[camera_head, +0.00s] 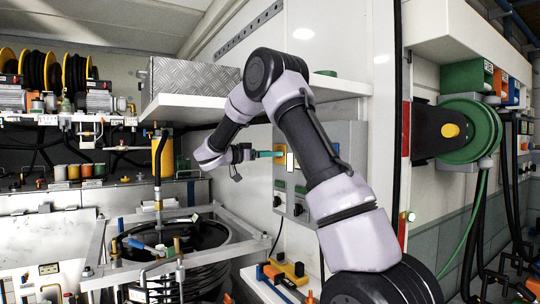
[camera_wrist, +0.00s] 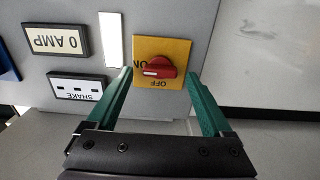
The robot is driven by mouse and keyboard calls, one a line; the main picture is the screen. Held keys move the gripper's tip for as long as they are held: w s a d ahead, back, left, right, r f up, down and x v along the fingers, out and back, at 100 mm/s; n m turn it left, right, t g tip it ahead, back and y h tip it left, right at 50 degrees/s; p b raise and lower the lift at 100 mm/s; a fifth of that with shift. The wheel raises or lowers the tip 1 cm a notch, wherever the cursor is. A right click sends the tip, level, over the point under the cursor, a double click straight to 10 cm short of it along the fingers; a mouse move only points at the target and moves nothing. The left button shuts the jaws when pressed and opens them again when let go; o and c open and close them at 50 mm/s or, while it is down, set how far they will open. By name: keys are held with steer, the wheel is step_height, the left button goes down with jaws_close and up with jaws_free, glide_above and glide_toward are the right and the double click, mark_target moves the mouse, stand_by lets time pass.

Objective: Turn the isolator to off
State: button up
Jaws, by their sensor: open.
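The isolator is a red rotary knob (camera_wrist: 160,67) on a yellow plate (camera_wrist: 178,47) fixed to a grey panel. Contact with the knob cannot be told. In the head view my gripper (camera_head: 277,154) is at the panel, and my arm and fingers hide most of the isolator.
The grey panel (camera_head: 345,140) also carries a "0 AMP" label (camera_wrist: 56,40), a "SHAKE" label (camera_wrist: 77,86) and a white strip (camera_wrist: 111,38). A white shelf (camera_head: 200,103) with a metal box (camera_head: 195,77) overhangs it. A strapped tank frame (camera_head: 105,262) stands below left.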

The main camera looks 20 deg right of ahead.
steer(key=shift+d, duration=0.15)
jaws_close()
steer(key=shift+n, duration=0.4)
steer(key=n, duration=1.7)
steer(key=shift+w+f, duration=0.25)
steer(key=shift+f, duration=0.05)
